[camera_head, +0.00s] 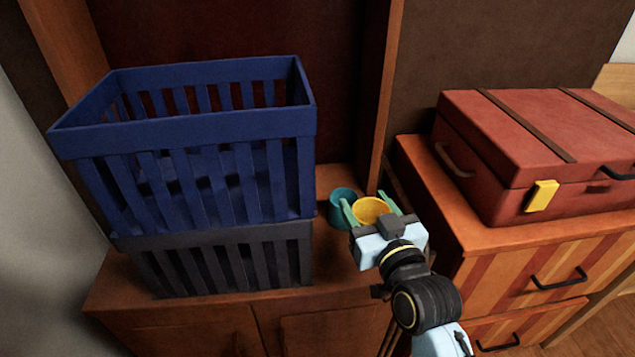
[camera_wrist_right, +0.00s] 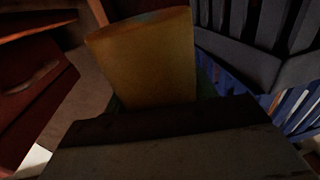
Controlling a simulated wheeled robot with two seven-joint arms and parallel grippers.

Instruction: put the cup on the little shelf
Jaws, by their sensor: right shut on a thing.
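A yellow cup (camera_head: 370,209) is between the green fingers of my right gripper (camera_head: 368,206), which is shut on it. The cup also fills the upper middle of the right wrist view (camera_wrist_right: 145,60). It is at or just above the wooden cabinet top (camera_head: 335,262); I cannot tell whether it touches. My left gripper is not in view. I cannot tell which surface is the little shelf.
A blue slatted crate (camera_head: 200,180) sits on a grey crate (camera_head: 165,270) left of the cups. An upright wooden panel (camera_head: 385,95) rises behind them. A red suitcase (camera_head: 540,140) lies on a striped drawer unit (camera_head: 500,280) at right. The cabinet top between crates and gripper is clear.

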